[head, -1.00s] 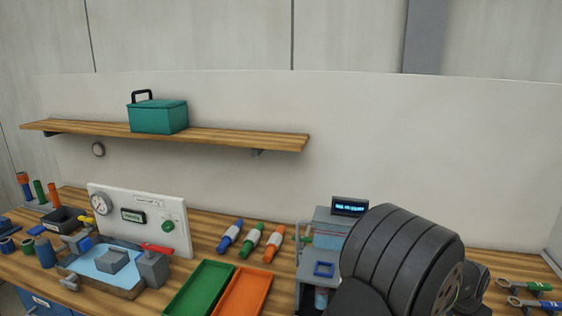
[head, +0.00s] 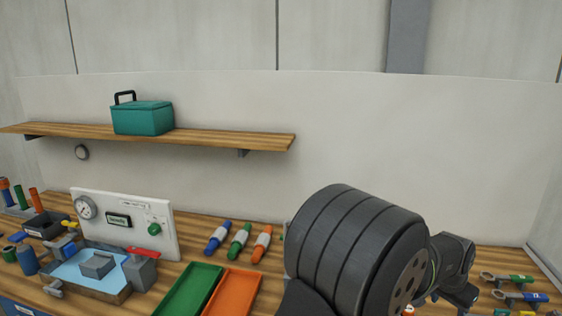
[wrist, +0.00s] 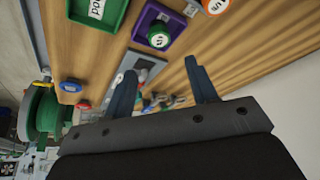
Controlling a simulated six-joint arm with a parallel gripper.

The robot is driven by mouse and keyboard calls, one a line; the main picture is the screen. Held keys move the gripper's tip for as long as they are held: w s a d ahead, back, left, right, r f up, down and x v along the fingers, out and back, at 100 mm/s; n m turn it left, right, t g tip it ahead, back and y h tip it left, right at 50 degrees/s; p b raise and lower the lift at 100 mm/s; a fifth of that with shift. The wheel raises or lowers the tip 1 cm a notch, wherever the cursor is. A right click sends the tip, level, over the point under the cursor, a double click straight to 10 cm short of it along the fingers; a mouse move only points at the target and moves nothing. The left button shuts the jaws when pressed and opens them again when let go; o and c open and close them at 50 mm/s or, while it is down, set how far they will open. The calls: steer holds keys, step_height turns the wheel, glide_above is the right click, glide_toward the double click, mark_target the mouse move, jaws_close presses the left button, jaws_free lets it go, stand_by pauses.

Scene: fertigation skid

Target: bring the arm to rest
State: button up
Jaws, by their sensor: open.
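My gripper (wrist: 159,66) shows in the wrist view with its two dark blue fingers spread apart and nothing between them. Beyond the fingers is the wooden bench top. In the head view my dark arm stands large in front of the right half of the bench, and its end points to the right. I cannot make out the fingers clearly there.
Left of my arm are a green tray (head: 188,290), an orange tray (head: 232,293) and several coloured cartridges (head: 240,241). A white gauge panel (head: 125,222) stands behind a blue basin (head: 92,268). A shelf (head: 215,138) holds a teal box (head: 143,117). Tools (head: 520,297) lie right.

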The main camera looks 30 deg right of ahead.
steer(key=x, duration=0.9)
steer(key=shift+f, duration=0.15)
steer(key=shift+d, duration=0.15)
step_height(320, 180, up, 4)
steer(key=shift+r, duration=0.1)
steer(key=s+a+r, duration=0.5)
steer(key=s+r, duration=0.2)
steer(key=s, duration=0.4)
steer(key=w+a+r, duration=0.4)
steer(key=w+a, duration=0.2)
steer(key=w, duration=0.3)
steer(key=w+a+r, duration=0.4)
steer(key=w+a, duration=0.1)
steer(key=w, duration=0.5)
steer(key=w+a+r, duration=0.5)
steer(key=w+a, duration=0.1)
steer(key=w, duration=0.4)
steer(key=shift+a, duration=0.3)
